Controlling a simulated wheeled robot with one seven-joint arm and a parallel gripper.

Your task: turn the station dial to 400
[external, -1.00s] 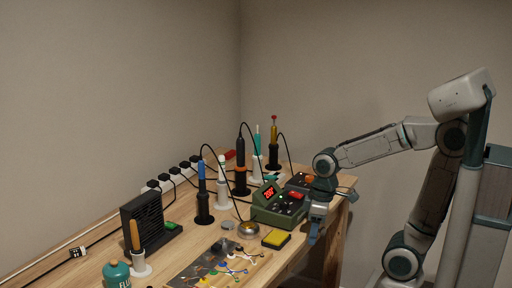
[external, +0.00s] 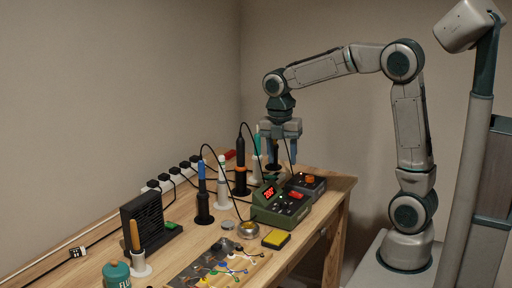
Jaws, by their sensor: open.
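The green soldering station (external: 280,207) stands near the right edge of the bench, with a lit red display (external: 269,192) on its front. The display's digits are too small to read surely; they look like 200. A red control on its top right may be the dial, but I cannot tell its setting. My gripper (external: 281,158) points down above and behind the station, fingers apart and empty. It looks clear of the station. Its fingers overlap the tool stands behind them in the picture.
A dark unit with an orange knob (external: 310,180) sits right behind the station. Several upright tools in stands, including a blue-handled one (external: 202,170), crowd its left and back with cables. A yellow sponge (external: 276,239) and a brass-coloured tin (external: 248,229) lie in front.

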